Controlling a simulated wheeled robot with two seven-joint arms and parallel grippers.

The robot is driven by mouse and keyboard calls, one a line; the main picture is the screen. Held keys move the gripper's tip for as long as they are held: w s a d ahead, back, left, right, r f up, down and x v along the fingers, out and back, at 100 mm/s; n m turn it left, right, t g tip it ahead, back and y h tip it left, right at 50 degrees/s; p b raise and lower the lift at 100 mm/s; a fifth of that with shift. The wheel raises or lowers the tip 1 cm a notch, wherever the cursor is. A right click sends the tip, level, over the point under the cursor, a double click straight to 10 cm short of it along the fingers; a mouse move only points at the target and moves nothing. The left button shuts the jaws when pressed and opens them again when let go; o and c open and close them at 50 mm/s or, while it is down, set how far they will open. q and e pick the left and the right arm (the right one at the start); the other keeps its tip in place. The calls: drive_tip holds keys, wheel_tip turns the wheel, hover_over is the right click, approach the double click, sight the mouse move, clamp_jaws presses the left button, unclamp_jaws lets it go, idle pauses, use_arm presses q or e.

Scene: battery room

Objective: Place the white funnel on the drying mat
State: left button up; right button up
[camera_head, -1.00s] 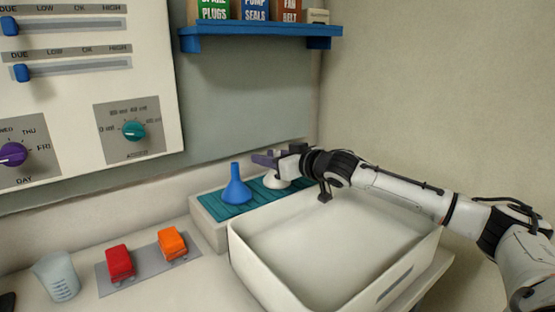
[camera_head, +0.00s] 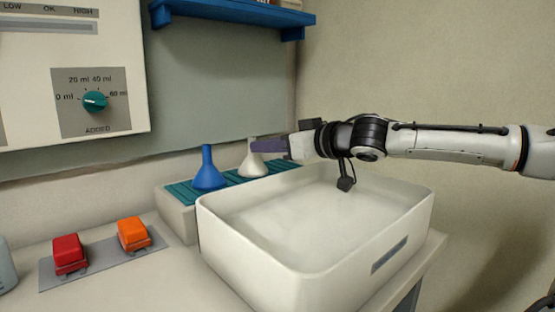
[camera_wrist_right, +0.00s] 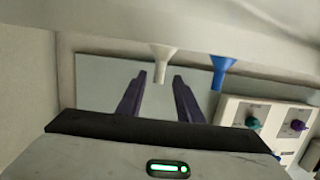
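The white funnel (camera_head: 252,166) stands wide end down on the teal drying mat (camera_head: 232,181), near its right end, with its spout up. My right gripper (camera_head: 256,146) reaches in from the right, its purple fingers level with the spout. In the right wrist view its two fingers (camera_wrist_right: 160,77) are apart, and the white funnel (camera_wrist_right: 162,55) appears inverted, its spout between or just beyond the fingertips. I cannot tell whether a finger touches it. My left gripper is out of view.
A blue funnel (camera_head: 208,172) stands left of the white one on the mat. A large white basin (camera_head: 310,275) lies in front, below my right arm. Red (camera_head: 69,254) and orange (camera_head: 134,233) switches are on the left counter. A blue shelf (camera_head: 235,15) hangs above.

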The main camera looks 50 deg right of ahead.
drive_tip(key=shift+v, duration=1.15)
